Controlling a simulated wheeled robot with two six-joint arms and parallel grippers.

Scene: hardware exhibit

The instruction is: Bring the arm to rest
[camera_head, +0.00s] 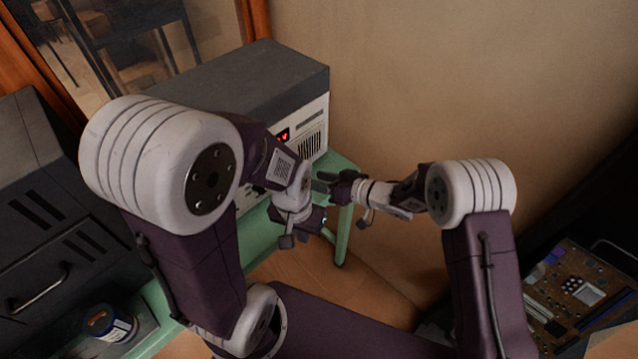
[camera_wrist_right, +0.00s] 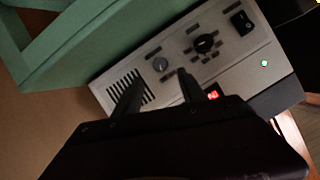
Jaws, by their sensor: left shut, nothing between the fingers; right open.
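My left arm comes in from the left, and its gripper (camera_head: 312,222) is beside the front of a grey bench instrument. It is shut with nothing in it. My right arm reaches in from the right, and its gripper (camera_head: 326,183) is close to the left wrist in the head view. In the right wrist view its two dark fingers (camera_wrist_right: 160,84) are apart and empty, in front of the instrument's panel. Contact with the panel cannot be told. My left arm hides part of the instrument.
The instrument (camera_head: 262,78), with knobs, a switch (camera_wrist_right: 241,22) and a red display (camera_head: 283,135), stands on a green bench (camera_head: 344,213). A dark cabinet (camera_head: 45,240) and a can (camera_head: 108,323) are at left. A parts board (camera_head: 580,290) lies at right. Wall beyond is bare.

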